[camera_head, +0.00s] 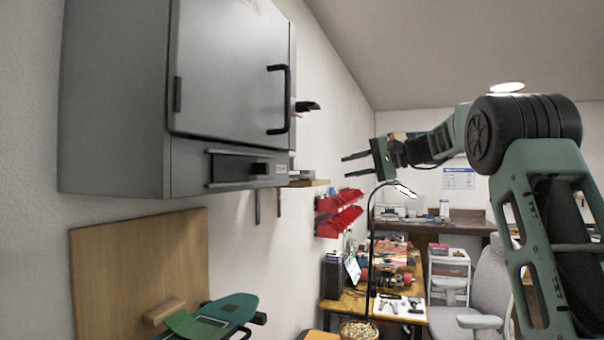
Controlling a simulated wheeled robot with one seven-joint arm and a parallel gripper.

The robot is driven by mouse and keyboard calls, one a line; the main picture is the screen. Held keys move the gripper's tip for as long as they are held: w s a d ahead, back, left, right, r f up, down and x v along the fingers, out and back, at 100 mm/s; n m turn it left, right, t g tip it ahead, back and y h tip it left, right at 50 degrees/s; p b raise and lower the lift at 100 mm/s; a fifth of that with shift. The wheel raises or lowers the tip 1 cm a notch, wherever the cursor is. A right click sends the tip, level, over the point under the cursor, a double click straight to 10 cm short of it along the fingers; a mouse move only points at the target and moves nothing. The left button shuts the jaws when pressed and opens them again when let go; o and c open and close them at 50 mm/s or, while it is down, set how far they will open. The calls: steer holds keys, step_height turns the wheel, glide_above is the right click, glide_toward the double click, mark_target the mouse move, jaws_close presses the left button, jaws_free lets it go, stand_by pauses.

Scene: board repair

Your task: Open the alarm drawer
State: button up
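A grey metal cabinet (120,110) is mounted on the left wall. Low on its front, under the large door, is a dark narrow panel (232,168) that looks like the drawer; it appears flush with the cabinet, and a small dark block (262,169) sits near its right end. No label saying alarm is readable. My gripper (343,167) is to the right of the cabinet, apart from it. Its two dark fingers point left and are spread, with nothing between them.
The cabinet door (222,70) is closed, with a black bar handle (284,100). A black lever (307,106) juts from the cabinet's right side. Red bins (338,212), a black lamp (371,235) and a cluttered wooden table (350,305) stand beyond. The space between gripper and cabinet looks clear.

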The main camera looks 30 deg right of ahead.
mark_target(308, 176)
steer(key=p+x, duration=0.5)
steer(key=x, duration=0.9)
steer(key=shift+d, duration=0.1)
jaws_close()
